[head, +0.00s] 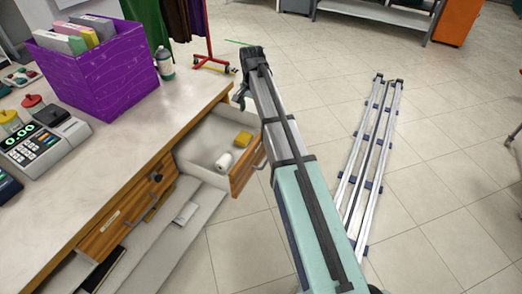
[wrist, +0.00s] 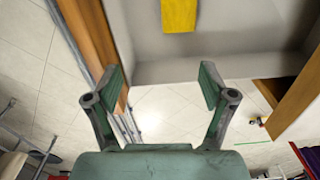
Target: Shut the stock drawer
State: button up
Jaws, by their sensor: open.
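The stock drawer (head: 206,140) stands pulled out from the wooden counter, with a pale interior, a wood front (head: 246,172) and a metal handle. A yellow block (head: 243,139) and a white roll (head: 224,162) lie inside. In the wrist view, the drawer's pale side wall (wrist: 190,70) and wood front (wrist: 92,35) show beyond my fingers, with the yellow block (wrist: 178,14) at the top. My gripper (wrist: 162,88) is open with nothing between its fingers. In the head view, my gripper (head: 239,96) is at the drawer's far end, mostly hidden by my arm. I cannot tell whether it touches the drawer.
The counter (head: 130,125) carries a purple box (head: 95,70), a cash register (head: 45,140) and a bottle (head: 165,63). Another drawer (head: 125,205) with a handle sits nearer in the counter. A red clothes rack (head: 209,35) stands behind.

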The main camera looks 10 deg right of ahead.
jog(key=shift+r, duration=0.1)
jog(key=c, duration=0.6)
jog(key=shift+s+d+r+p, duration=0.3)
jog(key=shift+d+r+p, duration=0.05)
jog(key=shift+d, duration=0.25)
jog(key=shift+s+d+r+p, duration=0.25)
jog(key=shift+d+r+p, duration=0.1)
jog(key=shift+d, duration=0.25)
grip_shut()
jog(key=s+d+r+m+t+y+p, duration=0.1)
jog(key=s+r+m+p, duration=0.1)
jog(key=s+m, duration=0.65)
jog(key=s+d+r+m+t+y+p, duration=0.1)
jog(key=s+d+r+m, duration=0.1)
jog(key=s+m, duration=0.7)
jog(key=w+a+f, duration=0.3)
jog(key=a+f, duration=0.2)
jog(key=f, duration=0.5)
jog(key=shift+w, duration=0.25)
